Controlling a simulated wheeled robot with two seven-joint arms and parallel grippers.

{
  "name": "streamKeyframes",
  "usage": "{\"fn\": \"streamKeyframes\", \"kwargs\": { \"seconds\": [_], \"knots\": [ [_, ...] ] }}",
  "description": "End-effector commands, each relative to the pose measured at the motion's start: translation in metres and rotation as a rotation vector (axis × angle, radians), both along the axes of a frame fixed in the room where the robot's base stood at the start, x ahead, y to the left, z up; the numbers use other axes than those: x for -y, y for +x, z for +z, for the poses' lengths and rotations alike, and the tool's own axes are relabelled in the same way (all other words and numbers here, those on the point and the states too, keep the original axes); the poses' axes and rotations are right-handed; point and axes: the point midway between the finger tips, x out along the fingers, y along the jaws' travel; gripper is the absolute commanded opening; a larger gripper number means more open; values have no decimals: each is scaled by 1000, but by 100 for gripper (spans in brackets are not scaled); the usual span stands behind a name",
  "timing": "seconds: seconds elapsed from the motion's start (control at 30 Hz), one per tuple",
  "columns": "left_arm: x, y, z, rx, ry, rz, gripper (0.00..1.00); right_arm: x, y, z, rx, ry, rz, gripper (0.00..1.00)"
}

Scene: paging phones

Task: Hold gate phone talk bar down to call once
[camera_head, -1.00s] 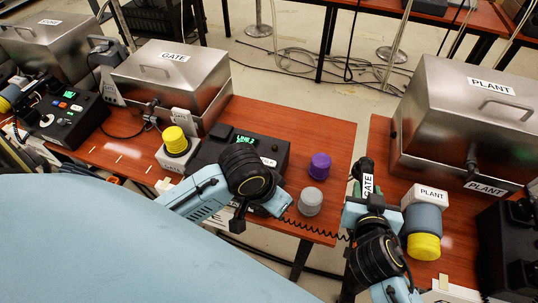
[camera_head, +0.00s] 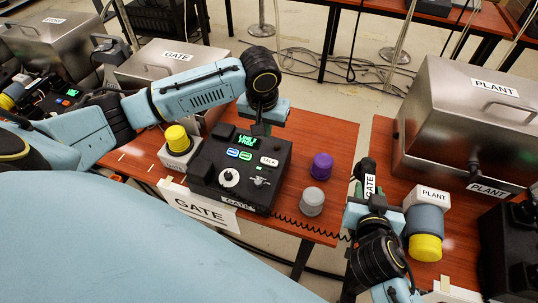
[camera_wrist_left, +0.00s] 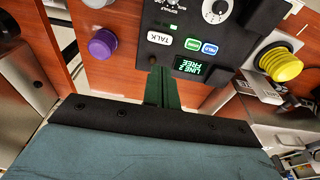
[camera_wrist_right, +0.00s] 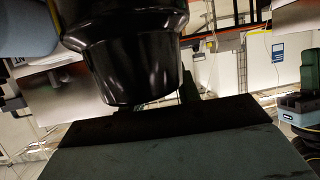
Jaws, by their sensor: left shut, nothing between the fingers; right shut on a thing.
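The black gate phone base (camera_head: 262,196) sits on the wooden table, with a green lit screen (camera_head: 247,140) that seems to read "LINE 2 FREE". Its white TALK bar (camera_head: 269,161) is at the upper right of its face and also shows in the left wrist view (camera_wrist_left: 159,38). My left gripper (camera_head: 262,128) is shut and empty, above the back edge of the base, beyond the TALK bar and apart from it. My right gripper (camera_head: 364,190) is shut on the black handset labelled GATE (camera_head: 369,185), held upright; the handset's end fills the right wrist view (camera_wrist_right: 135,60).
A yellow-topped block (camera_head: 177,140) stands left of the base. Purple (camera_head: 322,166) and grey (camera_head: 312,201) knobs stand to its right. The PLANT block with a yellow cylinder (camera_head: 425,246) is beside my right gripper. Metal GATE (camera_head: 150,58) and PLANT (camera_head: 450,120) boxes stand behind.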

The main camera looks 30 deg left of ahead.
Motion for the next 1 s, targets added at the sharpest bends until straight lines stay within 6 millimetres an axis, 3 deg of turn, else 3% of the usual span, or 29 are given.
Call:
{"fn": "streamKeyframes", "kwargs": {
  "seconds": [0.27, 0.8, 1.0],
  "knots": [
    [0, 1, -9, 0, 0, -2, 0, 0, 0, -1, 2, 1, 0, 3],
    [-4, 16, -113, 0, 1, -2, 0, 0, 0, -19, 2, 1, 0, 3],
    [-4, 20, -134, 1, 1, -4, 0, 0, 0, -23, 2, 1, 0, 3]
  ]
}}
